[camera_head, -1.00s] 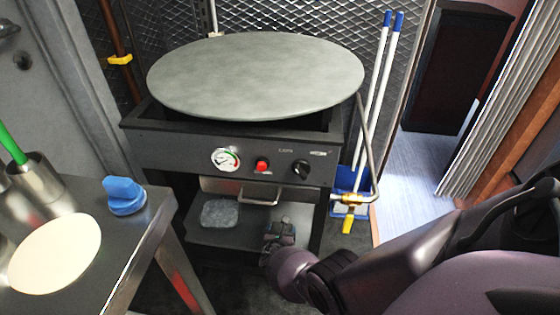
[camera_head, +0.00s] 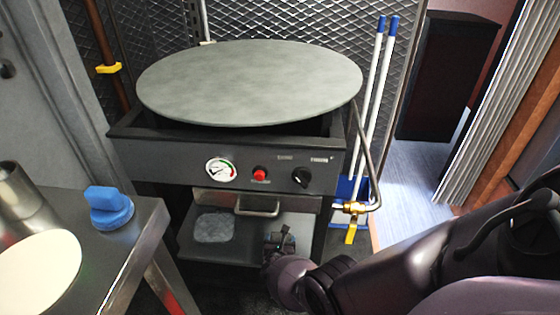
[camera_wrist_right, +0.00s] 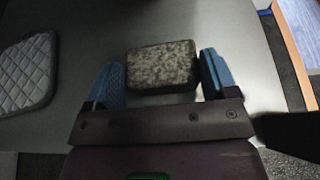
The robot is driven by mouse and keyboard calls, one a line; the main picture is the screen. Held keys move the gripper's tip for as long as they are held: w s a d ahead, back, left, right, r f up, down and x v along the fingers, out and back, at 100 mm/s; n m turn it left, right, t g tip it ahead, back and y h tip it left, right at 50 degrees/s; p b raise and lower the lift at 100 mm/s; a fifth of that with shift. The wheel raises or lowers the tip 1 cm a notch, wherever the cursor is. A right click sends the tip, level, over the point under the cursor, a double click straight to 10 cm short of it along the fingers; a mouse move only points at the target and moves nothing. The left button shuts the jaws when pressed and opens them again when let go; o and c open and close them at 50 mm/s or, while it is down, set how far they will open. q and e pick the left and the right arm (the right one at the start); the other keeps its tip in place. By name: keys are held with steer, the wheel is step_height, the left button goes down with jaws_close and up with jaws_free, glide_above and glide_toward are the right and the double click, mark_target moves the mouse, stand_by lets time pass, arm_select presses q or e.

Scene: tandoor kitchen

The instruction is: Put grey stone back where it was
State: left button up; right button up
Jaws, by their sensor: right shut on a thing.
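The grey speckled stone (camera_wrist_right: 162,64) is a rounded block. In the right wrist view it sits between the two blue fingers of my right gripper (camera_wrist_right: 161,75), which is shut on it. In the head view my right gripper (camera_head: 281,243) is at the right part of the low shelf (camera_head: 190,243) under the round griddle. The stone cannot be made out clearly there. I cannot tell whether the stone touches the shelf or hangs just above it. My left gripper is not in view.
A grey quilted pad (camera_head: 214,227) lies on the shelf left of my gripper. The griddle unit (camera_head: 240,167) has a drawer handle (camera_head: 257,206) above the shelf. A metal table (camera_head: 115,250) with a blue knob-like object (camera_head: 108,208) stands at left. A blue-handled broom and dustpan (camera_head: 352,187) stand at right.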

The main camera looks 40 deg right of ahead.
mark_target(280, 235)
steer(key=shift+s+f, duration=0.1)
steer(key=shift+f, duration=0.15)
steer(key=o, duration=1)
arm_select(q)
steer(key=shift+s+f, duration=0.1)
arm_select(e)
steer(key=shift+r, duration=0.1)
steer(key=shift+a+r, duration=0.15)
steer(key=shift+s+a+r+p, duration=0.3)
steer(key=shift+a+r+p, duration=0.15)
steer(key=shift+a, duration=0.05)
steer(key=shift+s+a+r+p, duration=0.25)
steer(key=shift+a+r+p, duration=0.15)
steer(key=shift+a+p, duration=0.1)
arm_select(q)
steer(key=p, duration=0.1)
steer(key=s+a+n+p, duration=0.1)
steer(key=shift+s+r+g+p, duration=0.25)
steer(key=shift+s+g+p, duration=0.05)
steer(key=shift+p, duration=0.05)
arm_select(e)
steer(key=v, duration=0.5)
steer(key=f+v, duration=0.1)
steer(key=v, duration=0.1)
steer(key=shift+s+a+r, duration=0.15)
steer(key=shift+s+a, duration=0.2)
